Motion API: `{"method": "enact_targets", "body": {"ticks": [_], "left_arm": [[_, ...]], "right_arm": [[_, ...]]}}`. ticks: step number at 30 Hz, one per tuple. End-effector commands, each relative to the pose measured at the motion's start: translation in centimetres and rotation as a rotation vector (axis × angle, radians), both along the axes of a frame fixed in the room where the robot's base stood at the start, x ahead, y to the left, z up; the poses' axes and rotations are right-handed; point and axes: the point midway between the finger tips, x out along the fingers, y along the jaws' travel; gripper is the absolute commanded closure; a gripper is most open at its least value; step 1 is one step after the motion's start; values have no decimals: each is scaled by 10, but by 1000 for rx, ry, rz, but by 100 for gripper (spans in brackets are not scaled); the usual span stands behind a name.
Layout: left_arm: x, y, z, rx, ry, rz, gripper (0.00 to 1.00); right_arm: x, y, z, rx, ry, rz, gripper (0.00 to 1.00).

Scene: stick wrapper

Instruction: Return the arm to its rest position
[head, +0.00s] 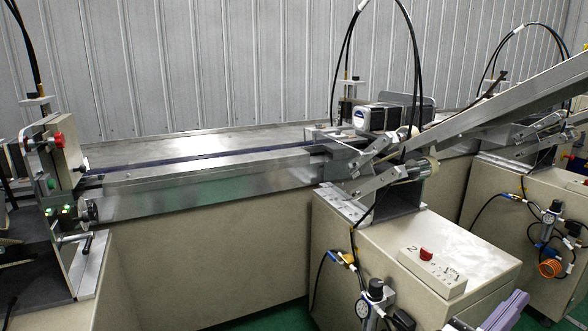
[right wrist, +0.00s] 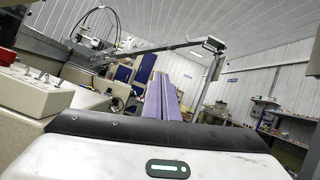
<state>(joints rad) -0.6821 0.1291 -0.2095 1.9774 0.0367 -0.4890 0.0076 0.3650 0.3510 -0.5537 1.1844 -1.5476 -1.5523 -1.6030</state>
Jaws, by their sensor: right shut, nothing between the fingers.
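My right gripper (head: 508,309) shows at the bottom right of the head view as light purple fingers, just in front of the cream machine cabinet (head: 340,235). The right wrist view shows its two purple fingers (right wrist: 162,90) lying side by side, shut with nothing between them. The fingers are apart from the small control box (head: 432,271) with a red button, which sits on the cabinet top. That box also shows at the left of the right wrist view (right wrist: 32,88). My left gripper is not in view.
A long metal conveyor (head: 205,177) with a dark blue belt runs along the back. A metal chute (head: 500,108) slopes up to the right. A pressure gauge (head: 363,309) with hoses hangs on the cabinet front. A green floor (head: 265,318) shows below; shelves (right wrist: 263,110) stand farther off.

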Motion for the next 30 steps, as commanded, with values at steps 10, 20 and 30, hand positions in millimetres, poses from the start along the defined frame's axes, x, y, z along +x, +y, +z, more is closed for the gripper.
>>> {"method": "enact_targets", "body": {"ticks": [10, 20, 30], "left_arm": [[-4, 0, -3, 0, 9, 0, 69], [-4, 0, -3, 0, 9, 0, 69], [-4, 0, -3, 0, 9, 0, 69]], "right_arm": [[-24, -99, 30, -135, 10, -25, 100], [-50, -92, -123, 540, -56, 240, 100], [-155, 27, -288, 1702, -441, 208, 100]]}}
